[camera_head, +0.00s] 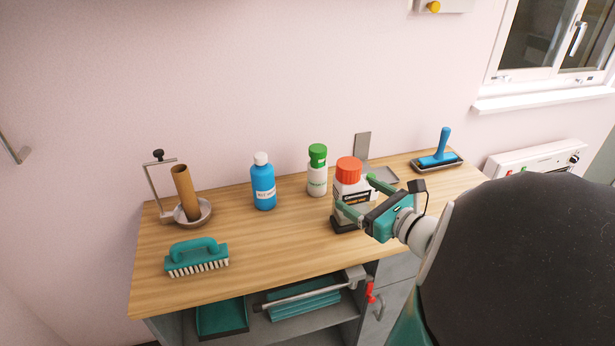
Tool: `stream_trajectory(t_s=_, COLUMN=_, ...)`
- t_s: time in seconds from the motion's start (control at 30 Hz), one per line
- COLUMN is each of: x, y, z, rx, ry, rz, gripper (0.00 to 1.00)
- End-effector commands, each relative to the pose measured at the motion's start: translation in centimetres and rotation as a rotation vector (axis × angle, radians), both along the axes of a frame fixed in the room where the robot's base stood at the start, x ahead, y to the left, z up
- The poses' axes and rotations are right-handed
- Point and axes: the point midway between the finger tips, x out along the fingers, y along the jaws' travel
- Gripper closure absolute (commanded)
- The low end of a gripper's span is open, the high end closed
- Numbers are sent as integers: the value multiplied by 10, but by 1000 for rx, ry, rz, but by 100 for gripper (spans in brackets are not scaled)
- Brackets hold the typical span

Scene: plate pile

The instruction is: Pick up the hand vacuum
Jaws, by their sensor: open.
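I cannot make out a clear hand vacuum. A white container (343,187) with a red-orange cap (348,170) and a dark label stands upright on the wooden worktop, right of centre. A dark base-like part (340,224) shows at its foot; I cannot tell whether it belongs to it. My gripper (353,191) is open and reaches in from the right at the container. Its two green fingers lie apart, one at the front and one at the right of the container in the picture. Whether they touch it cannot be told. The gripper hides part of the container.
On the worktop (250,243) stand a green brush (197,257), a cardboard tube (186,192) in a metal holder, a blue bottle (263,184), a green-capped bottle (317,172) and a blue-handled tool (440,153). A dustpan (221,318) is on the shelf below. The front middle is clear.

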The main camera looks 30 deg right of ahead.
Motion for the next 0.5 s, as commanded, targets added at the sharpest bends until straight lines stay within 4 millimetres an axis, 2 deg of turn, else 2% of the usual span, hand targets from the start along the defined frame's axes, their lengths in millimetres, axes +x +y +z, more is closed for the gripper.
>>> stream_trajectory(t_s=0.03, x=-7, y=-19, z=-3, rx=46, ry=-18, rz=-71, gripper=19)
stream_trajectory(t_s=0.1, x=-14, y=-36, z=-3, rx=85, ry=-41, rz=-135, gripper=19)
stream_trajectory(t_s=0.2, x=-12, y=-44, z=-3, rx=105, ry=-53, rz=-166, gripper=19)
stream_trajectory(t_s=0.27, x=-5, y=-45, z=-3, rx=105, ry=-54, rz=-165, gripper=19)
stream_trajectory(t_s=0.5, x=43, y=-47, z=-5, rx=103, ry=-53, rz=-157, gripper=19)
